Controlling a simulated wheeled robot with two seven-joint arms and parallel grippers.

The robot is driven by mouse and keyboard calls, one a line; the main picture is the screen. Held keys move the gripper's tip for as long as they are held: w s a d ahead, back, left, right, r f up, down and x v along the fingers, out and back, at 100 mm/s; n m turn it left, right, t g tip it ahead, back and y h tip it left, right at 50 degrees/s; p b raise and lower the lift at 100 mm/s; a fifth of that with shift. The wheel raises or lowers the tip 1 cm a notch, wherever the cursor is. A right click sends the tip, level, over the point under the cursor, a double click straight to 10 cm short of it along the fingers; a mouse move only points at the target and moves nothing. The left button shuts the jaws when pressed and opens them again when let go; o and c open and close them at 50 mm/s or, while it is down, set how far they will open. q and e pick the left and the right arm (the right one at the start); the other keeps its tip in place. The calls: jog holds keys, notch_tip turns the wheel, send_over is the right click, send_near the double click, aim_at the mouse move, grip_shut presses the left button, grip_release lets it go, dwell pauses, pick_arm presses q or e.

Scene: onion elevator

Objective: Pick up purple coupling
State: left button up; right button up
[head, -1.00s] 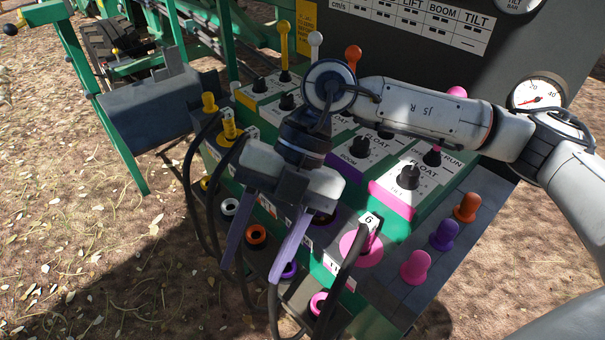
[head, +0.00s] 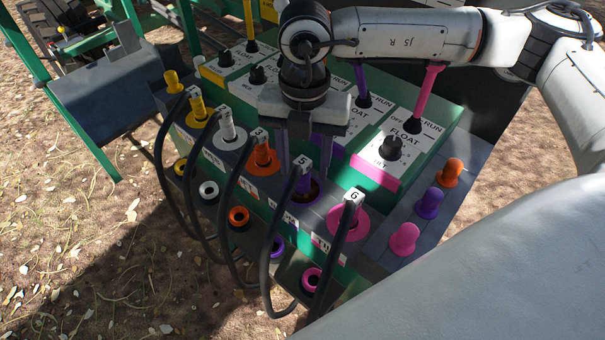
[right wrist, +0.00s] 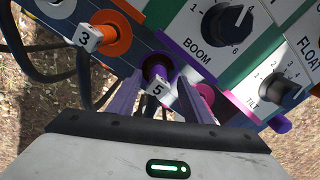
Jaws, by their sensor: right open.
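My left gripper is out of view.
The orange coupling (head: 263,155) is to the left and the pink coupling (head: 349,212), labelled 6, to the right. Hoses loop down in front past lower ports, including a purple one (head: 278,247). Pink, purple and orange knobs (head: 405,238) stand at right; levers rise behind.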

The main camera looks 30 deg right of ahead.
jog(key=shift+f, duration=1.35)
grip_shut()
notch_tip(320, 180, up, 10)
jog(key=shift+r+b, duration=0.1)
jog(key=shift+b, duration=0.25)
